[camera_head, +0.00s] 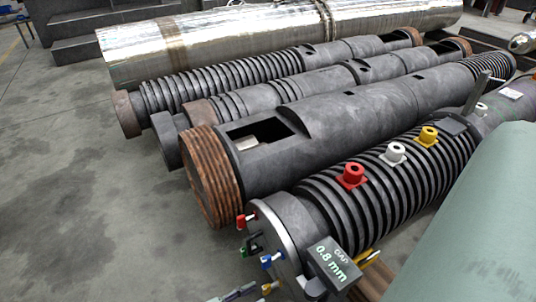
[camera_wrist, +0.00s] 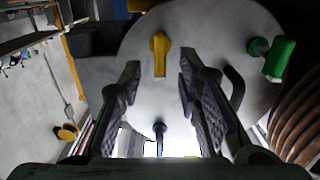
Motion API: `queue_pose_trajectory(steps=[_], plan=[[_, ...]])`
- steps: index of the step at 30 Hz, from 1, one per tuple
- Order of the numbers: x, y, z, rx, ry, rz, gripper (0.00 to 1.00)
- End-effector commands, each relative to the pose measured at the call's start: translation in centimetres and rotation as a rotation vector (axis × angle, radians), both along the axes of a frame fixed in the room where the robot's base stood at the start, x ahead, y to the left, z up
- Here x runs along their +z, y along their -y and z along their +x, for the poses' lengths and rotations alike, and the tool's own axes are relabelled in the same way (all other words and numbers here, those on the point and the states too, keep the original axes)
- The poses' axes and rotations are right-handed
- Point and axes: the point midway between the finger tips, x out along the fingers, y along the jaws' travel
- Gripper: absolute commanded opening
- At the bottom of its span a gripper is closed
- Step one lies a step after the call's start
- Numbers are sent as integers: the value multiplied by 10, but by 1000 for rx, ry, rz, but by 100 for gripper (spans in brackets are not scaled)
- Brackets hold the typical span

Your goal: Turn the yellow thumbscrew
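The yellow thumbscrew (camera_wrist: 159,52) sticks out from the pale round end plate (camera_wrist: 205,25) of the front barrel, upright in the wrist view. In the head view the yellow thumbscrew (camera_head: 269,288) is small, at the lower rim of the end plate (camera_head: 283,240). My gripper (camera_wrist: 160,72) is open and empty. Its two fingers point at the plate, one on each side of the thumbscrew's line, and no contact shows. In the head view my gripper (camera_head: 240,292) is at the bottom edge, just left of the yellow thumbscrew, partly cut off.
Red (camera_head: 246,220) and blue (camera_head: 271,261) thumbscrews share the plate. A display reading "GAP 0.8 mm" (camera_head: 333,264) is beside it. Open floor (camera_head: 80,210) lies left.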

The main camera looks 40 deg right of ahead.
Motion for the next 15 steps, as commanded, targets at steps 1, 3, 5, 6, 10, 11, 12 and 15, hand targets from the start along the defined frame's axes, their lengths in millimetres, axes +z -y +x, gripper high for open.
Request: queue_pose_trajectory(steps=[1, 3, 5, 6, 10, 11, 12, 15], plan=[[0, 1, 0, 0, 0, 0, 31], [0, 4, -1, 0, 0, -1, 31], [1, 7, -2, -1, 0, -1, 31], [1, 10, -2, -1, 0, -2, 31], [1, 17, -4, 0, 0, -2, 31], [1, 19, -4, 0, 0, -1, 31], [1, 21, -5, 0, 0, -1, 31], [1, 28, -7, 0, -1, -2, 31]])
